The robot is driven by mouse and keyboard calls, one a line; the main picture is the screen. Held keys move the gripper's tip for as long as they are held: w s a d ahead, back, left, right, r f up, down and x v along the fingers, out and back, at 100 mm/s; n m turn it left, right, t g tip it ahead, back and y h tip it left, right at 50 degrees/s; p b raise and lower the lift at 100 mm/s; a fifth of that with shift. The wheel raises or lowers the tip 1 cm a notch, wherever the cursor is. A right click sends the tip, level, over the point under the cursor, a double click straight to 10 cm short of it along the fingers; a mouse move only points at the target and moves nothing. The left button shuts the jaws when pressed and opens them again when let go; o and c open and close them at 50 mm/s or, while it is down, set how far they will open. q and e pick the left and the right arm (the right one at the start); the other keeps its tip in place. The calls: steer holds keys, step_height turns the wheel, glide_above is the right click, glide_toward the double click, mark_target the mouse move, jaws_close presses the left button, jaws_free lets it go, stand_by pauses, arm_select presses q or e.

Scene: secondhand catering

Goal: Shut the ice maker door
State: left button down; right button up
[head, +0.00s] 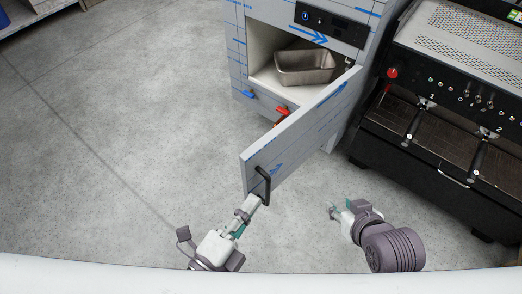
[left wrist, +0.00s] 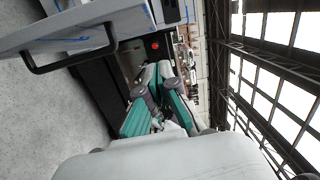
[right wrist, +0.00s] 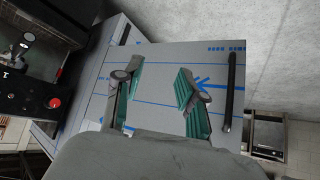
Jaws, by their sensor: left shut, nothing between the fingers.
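The ice maker (head: 238,50) is a grey cabinet with blue-marked film at the top of the head view. Its door (head: 300,130) stands wide open, swung out toward me from the right side of the opening. A black bar handle (head: 263,186) is near the door's free end; it also shows in the left wrist view (left wrist: 70,62). My left gripper (head: 247,208) is shut and empty, close by the handle; contact is unclear in the head view. My right gripper (head: 336,211) is open and empty, right of the door, which fills its wrist view (right wrist: 160,75).
A metal pan (head: 305,67) sits inside the open ice maker compartment. A black espresso machine (head: 450,120) stands to the right. Blue (head: 249,94) and red (head: 282,111) valve handles are low on the cabinet front. The floor to the left is clear.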

steer(key=s+d+g+h+p, duration=0.1)
steer(key=s+d+g+p, duration=0.3)
steer(key=s, duration=0.4)
arm_select(q)
steer(key=p, duration=0.1)
glide_above(260, 172)
steer(key=s+d, duration=0.1)
steer(key=d, duration=0.1)
steer(key=shift+s+a+f+m+y, duration=0.1)
steer(key=shift+a+f+m+y, duration=0.15)
steer(key=shift+f+m+y, duration=0.05)
steer(key=shift+w+a+f, duration=0.1)
steer(key=shift+w+a, duration=0.4)
steer(key=shift+a, duration=0.1)
arm_select(e)
step_height(260, 172, down, 7)
steer(key=w+a+g, duration=0.1)
steer(key=shift+w+a, duration=0.2)
steer(key=shift+a, duration=0.15)
arm_select(q)
steer(key=shift+a+g, duration=0.1)
steer(key=shift+g, duration=0.2)
